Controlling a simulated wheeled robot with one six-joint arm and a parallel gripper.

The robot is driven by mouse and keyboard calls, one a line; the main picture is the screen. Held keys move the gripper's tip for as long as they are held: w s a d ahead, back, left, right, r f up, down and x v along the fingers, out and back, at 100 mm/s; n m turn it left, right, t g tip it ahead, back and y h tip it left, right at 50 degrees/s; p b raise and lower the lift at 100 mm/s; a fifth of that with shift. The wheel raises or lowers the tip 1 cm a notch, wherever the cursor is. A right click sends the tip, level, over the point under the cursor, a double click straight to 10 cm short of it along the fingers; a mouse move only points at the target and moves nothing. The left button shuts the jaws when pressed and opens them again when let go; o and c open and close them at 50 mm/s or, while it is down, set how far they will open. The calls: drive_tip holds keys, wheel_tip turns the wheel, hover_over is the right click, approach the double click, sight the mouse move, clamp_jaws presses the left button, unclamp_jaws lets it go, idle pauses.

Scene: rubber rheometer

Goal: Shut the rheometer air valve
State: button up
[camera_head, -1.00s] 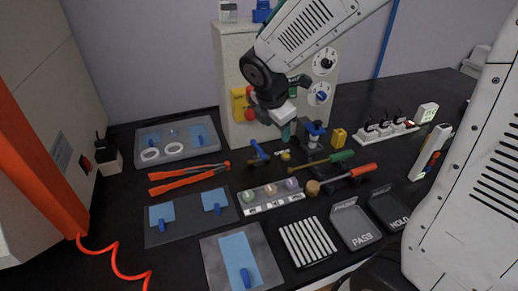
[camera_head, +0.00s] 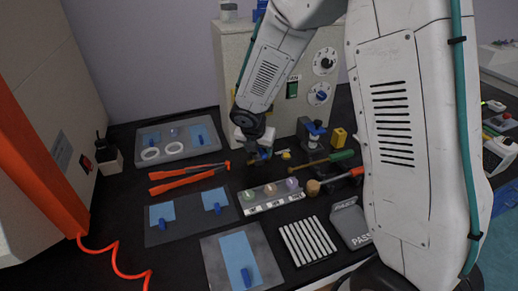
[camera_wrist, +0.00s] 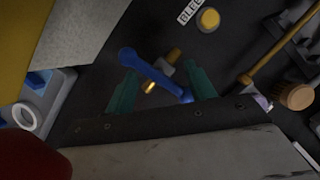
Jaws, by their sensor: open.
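The air valve shows in the wrist view as a blue lever (camera_wrist: 152,72) over a small brass body (camera_wrist: 150,88) on the black bench. The lever lies slantwise across the valve. My gripper (camera_wrist: 162,92) is open, with one teal finger on each side of the lever's lower end and the brass fitting. I cannot tell whether a finger touches the lever. In the head view my gripper (camera_head: 253,158) is low over the bench, and only a bit of the blue lever (camera_head: 265,154) shows; my wrist hides the rest.
A brass button with a BLEED label (camera_wrist: 208,18) is beside the valve. The grey machine cabinet (camera_head: 318,115) stands behind. Green- and red-handled tools (camera_head: 341,155) lie to the right, orange tongs (camera_head: 186,178) to the left, and a sample rack (camera_head: 270,196) in front.

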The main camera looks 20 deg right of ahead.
drive_tip(key=shift+f, duration=0.15)
drive_tip(key=c, duration=1)
drive_tip(key=shift+o, duration=0.8)
drive_tip(key=shift+w+m, duration=0.1)
drive_tip(key=shift+m, duration=0.7)
drive_tip(key=o, duration=0.8)
drive_tip(key=shift+a+h, duration=0.15)
drive_tip(key=shift+h, duration=0.15)
drive_tip(key=shift+o, duration=0.2)
